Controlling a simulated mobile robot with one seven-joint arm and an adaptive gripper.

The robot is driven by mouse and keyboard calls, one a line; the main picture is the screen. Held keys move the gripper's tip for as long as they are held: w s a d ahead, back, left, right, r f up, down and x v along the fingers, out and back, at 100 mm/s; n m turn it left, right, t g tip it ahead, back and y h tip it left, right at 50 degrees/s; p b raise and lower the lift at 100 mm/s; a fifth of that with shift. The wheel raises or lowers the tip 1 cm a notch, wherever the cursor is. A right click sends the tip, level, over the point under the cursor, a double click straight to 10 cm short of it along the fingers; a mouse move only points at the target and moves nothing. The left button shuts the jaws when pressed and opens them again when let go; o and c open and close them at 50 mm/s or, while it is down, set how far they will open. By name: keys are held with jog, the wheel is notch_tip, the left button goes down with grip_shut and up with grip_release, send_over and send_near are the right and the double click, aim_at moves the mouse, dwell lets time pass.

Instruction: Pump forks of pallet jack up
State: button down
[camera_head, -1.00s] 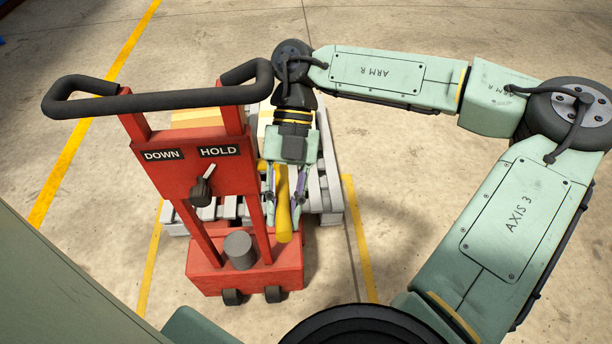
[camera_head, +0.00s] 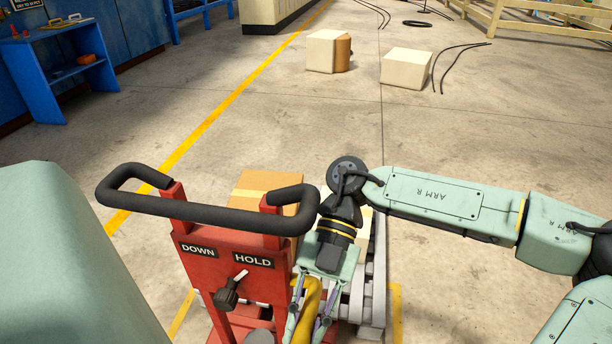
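The red pallet jack (camera_head: 205,268) stands at lower centre, with a black loop handle (camera_head: 215,216) on top. Its panel reads DOWN and HOLD, and the white pointer of the black selector knob (camera_head: 228,294) points up and right, toward HOLD. My gripper (camera_head: 307,325) is right of the red frame, pointing down. Its fingers lie on either side of the yellow pump lever (camera_head: 309,294) and appear closed on it. The lever's lower end and the fingertips are near or past the bottom edge. The forks are mostly hidden behind the jack and my arm.
A box with a yellow band (camera_head: 262,184) and a grey pallet (camera_head: 376,285) are beyond the jack. Pale blocks (camera_head: 322,50) (camera_head: 408,68) and loose black cables (camera_head: 440,70) lie farther off. A blue bench (camera_head: 62,80) stands upper left. Floor between is open.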

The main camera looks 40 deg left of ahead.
jog(key=c, duration=1.4)
grip_release()
jog(key=v, duration=1.2)
jog(key=shift+a, duration=0.1)
